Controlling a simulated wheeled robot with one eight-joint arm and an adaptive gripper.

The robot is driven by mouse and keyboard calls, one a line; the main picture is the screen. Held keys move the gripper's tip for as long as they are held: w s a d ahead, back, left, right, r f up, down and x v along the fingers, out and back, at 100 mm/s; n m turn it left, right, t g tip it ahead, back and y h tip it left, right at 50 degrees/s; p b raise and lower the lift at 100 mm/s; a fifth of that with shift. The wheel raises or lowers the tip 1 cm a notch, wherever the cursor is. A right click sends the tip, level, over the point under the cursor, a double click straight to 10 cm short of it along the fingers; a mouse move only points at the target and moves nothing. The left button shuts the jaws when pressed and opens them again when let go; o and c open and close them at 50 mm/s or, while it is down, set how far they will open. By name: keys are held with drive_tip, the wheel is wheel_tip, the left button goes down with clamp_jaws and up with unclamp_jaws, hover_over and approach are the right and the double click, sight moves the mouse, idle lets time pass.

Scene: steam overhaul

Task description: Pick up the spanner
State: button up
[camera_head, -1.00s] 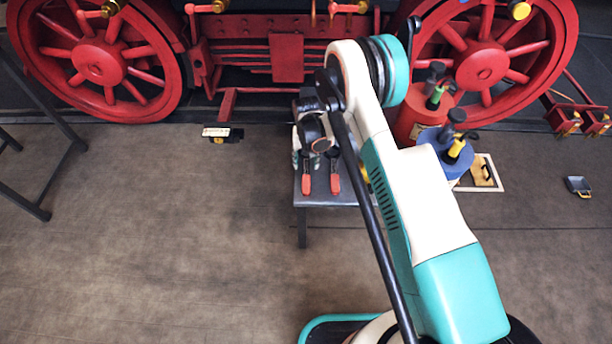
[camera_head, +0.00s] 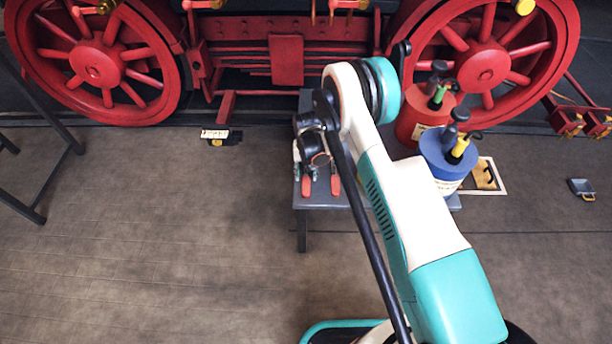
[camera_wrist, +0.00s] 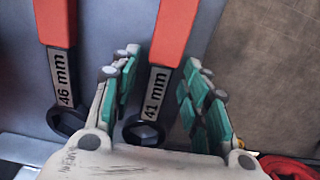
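Two spanners with red handles lie side by side on a grey table (camera_head: 325,202). In the wrist view one is marked 46 mm (camera_wrist: 63,85) on the left, and the other is marked 41 mm (camera_wrist: 156,92). Their dark ring ends point toward the bottom of that view. My gripper (camera_wrist: 161,65) is open, with one green-padded finger on each side of the 41 mm spanner. No contact with the spanner is visible. In the head view my gripper (camera_head: 314,158) covers much of the spanners, and only the red handle ends (camera_head: 335,186) show clearly.
Red locomotive wheels (camera_head: 98,65) rise behind the table. A red object (camera_wrist: 290,168) shows at the lower right of the wrist view.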

sight(306, 174)
clamp_jaws()
wheel_tip(306, 174, up, 20)
drive_tip(key=p, duration=0.6)
drive_tip(key=shift+p, duration=0.4)
